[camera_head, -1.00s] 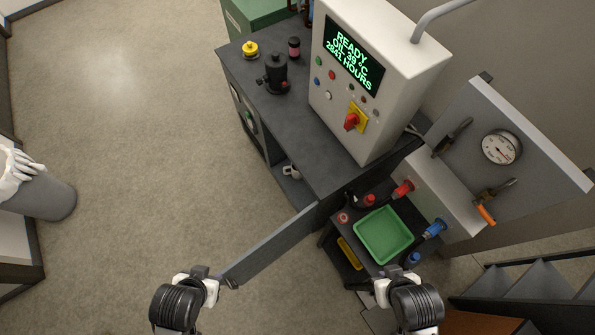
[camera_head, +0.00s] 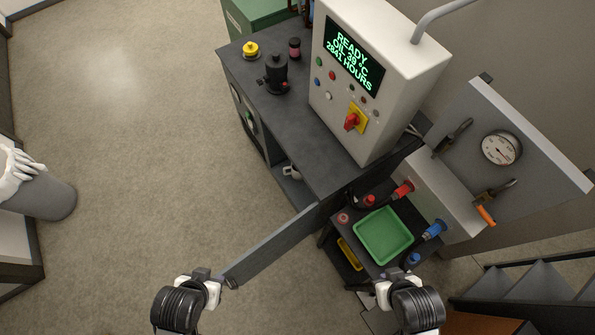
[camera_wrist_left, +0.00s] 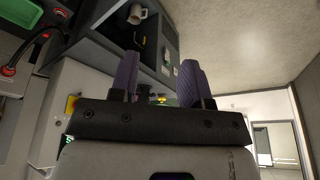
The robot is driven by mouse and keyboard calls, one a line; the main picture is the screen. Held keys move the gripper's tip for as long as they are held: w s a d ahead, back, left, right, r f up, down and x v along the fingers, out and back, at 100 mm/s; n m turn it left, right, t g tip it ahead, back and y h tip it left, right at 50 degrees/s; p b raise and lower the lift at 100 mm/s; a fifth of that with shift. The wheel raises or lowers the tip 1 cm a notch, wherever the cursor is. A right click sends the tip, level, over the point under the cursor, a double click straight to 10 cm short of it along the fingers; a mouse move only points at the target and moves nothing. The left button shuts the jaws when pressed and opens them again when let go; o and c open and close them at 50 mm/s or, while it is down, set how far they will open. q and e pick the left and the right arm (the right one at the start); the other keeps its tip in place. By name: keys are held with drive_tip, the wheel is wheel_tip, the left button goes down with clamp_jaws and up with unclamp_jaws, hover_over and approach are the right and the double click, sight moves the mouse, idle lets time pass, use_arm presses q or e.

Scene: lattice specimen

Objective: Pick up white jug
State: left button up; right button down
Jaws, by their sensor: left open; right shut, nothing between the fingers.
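The white jug (camera_head: 292,172) sits inside the open lower cabinet under the dark bench, partly hidden by the bench top. It also shows at the top of the left wrist view (camera_wrist_left: 137,14), with its handle visible. My left gripper (camera_head: 203,272) is beside the free end of the open cabinet door, well short of the jug. In the left wrist view its two purple fingers (camera_wrist_left: 158,65) stand apart with nothing between them. My right gripper (camera_head: 392,273) is shut and empty, near the front edge of the cart, far from the jug.
The open grey door (camera_head: 270,247) reaches from the cabinet toward my left gripper. A green tray (camera_head: 383,235) stands on a dark cart at right. A control box (camera_head: 375,80) stands on the bench (camera_head: 300,135).

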use_arm(q)
drive_tip(key=shift+o, duration=0.3)
drive_tip(key=shift+a, duration=0.1)
drive_tip(key=o, duration=0.9)
drive_tip(key=shift+o, duration=0.6)
drive_tip(key=shift+w, duration=0.1)
